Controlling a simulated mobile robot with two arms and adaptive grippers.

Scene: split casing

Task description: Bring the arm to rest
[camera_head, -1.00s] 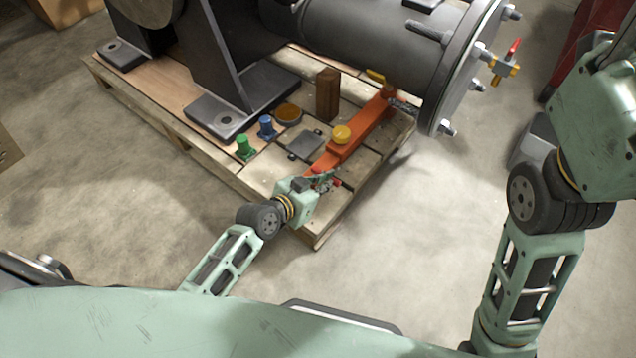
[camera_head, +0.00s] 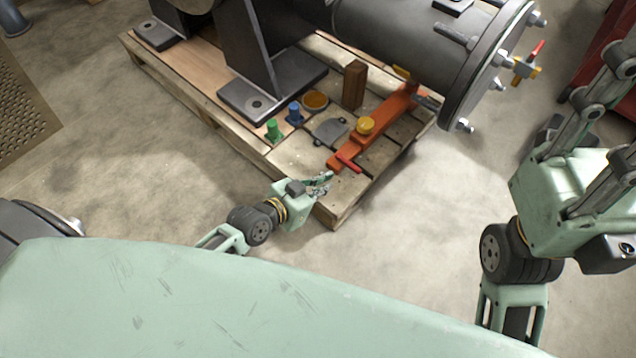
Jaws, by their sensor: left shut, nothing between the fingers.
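My left gripper (camera_head: 323,183) is shut and empty, near the front corner of the wooden pallet. It is just short of the orange bar (camera_head: 375,130) with a red handle (camera_head: 348,163) at its near end; a small gap shows between fingertips and handle. My left forearm is partly hidden behind my green body.
Bare floor lies left and right of the pallet. A perforated panel (camera_head: 20,110) stands at left.

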